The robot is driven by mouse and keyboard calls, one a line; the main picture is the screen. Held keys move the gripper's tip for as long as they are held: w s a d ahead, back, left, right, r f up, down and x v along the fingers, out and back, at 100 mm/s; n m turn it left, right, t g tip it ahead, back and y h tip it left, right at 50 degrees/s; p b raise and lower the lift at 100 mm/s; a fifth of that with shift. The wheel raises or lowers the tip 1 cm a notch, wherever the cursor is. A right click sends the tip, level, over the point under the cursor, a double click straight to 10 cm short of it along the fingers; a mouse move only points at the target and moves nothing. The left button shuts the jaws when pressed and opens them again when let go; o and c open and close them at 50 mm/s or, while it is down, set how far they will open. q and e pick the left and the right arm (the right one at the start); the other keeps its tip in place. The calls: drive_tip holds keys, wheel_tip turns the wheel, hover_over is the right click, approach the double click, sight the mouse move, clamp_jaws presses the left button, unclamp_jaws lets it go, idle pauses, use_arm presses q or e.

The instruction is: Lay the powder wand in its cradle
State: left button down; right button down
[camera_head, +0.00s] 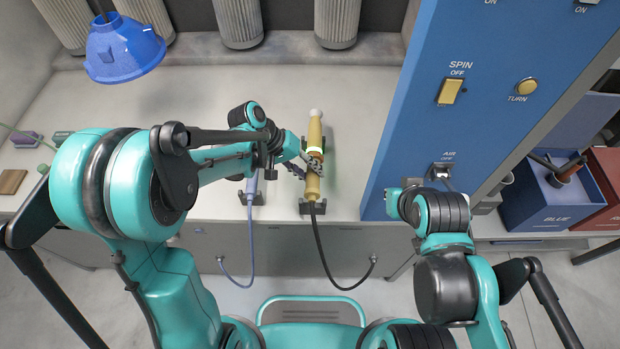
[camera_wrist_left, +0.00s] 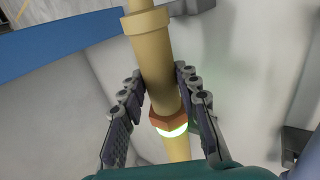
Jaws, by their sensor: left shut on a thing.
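The powder wand (camera_head: 314,133) is a long tan tube with a pale tip, a glowing green ring and a black hose from its near end. It lies lengthwise over the counter. My left gripper (camera_head: 312,166) is shut around its middle. In the left wrist view the wand (camera_wrist_left: 158,75) runs between the two dark fingers of the gripper (camera_wrist_left: 157,95), beside an orange-brown collar. The dark cradle (camera_head: 320,208) is at the counter's front edge under the wand's near end. I cannot tell whether the wand rests in it. My right gripper's fingers do not show.
A blue-hosed tool (camera_head: 251,187) stands in another holder just left. A blue cabinet (camera_head: 440,120) with switches rises close on the right. A blue hood (camera_head: 124,50) hangs at upper left. Grey filter cylinders (camera_head: 238,22) line the back. The counter (camera_head: 200,90) is bare behind the arm.

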use_arm(q)
wheel_tip(320, 180, down, 4)
drive_tip(key=shift+r+b, duration=0.15)
drive_tip(key=shift+b, duration=0.5)
drive_tip(key=shift+r, duration=0.1)
drive_tip(key=c, duration=1.1)
unclamp_jaws()
